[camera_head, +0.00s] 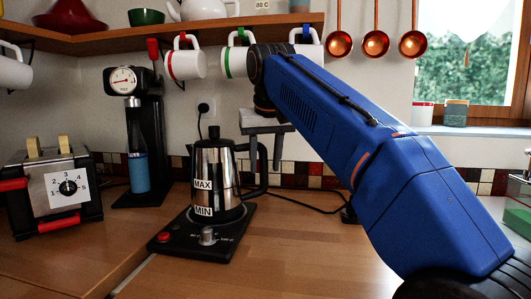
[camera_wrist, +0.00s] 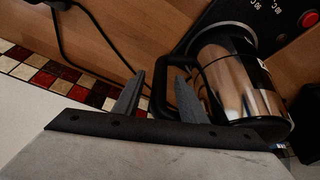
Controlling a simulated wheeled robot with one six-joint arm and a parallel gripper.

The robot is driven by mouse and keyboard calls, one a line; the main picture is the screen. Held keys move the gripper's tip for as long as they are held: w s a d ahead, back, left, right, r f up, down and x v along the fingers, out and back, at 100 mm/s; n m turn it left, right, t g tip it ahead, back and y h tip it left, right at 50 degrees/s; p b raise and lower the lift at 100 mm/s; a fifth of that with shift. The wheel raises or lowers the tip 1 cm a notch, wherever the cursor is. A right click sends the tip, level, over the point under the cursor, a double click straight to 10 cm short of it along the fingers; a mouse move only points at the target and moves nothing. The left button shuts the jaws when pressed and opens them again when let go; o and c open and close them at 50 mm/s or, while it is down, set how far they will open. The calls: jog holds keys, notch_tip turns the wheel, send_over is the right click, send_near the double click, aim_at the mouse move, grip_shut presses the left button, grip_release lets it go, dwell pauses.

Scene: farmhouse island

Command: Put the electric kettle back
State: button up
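The electric kettle (camera_head: 213,172) is a shiny steel pot with a black lid, a black handle and MAX and MIN labels. It stands upright on a black base (camera_head: 178,247) with a red button and a knob. My gripper (camera_head: 265,167) points down at the upper part of the handle, on the kettle's right side. In the wrist view the two fingers of my gripper (camera_wrist: 160,77) are apart, with the black handle (camera_wrist: 158,90) between them and gaps beside it. The steel body (camera_wrist: 235,75) lies to the right there. Whether a finger touches the handle is unclear.
A toaster (camera_head: 52,190) and a black machine with a gauge (camera_head: 146,140) stand left of the kettle. Mugs (camera_head: 186,62) hang under the shelf (camera_head: 190,35) above. A cable runs to a wall socket (camera_head: 206,108). The wooden counter (camera_head: 290,255) in front is clear.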

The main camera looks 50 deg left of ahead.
jog(key=shift+v, duration=1.9)
jog(key=shift+d+r, duration=0.1)
jog(key=shift+r, duration=0.15)
jog(key=shift+s, duration=0.1)
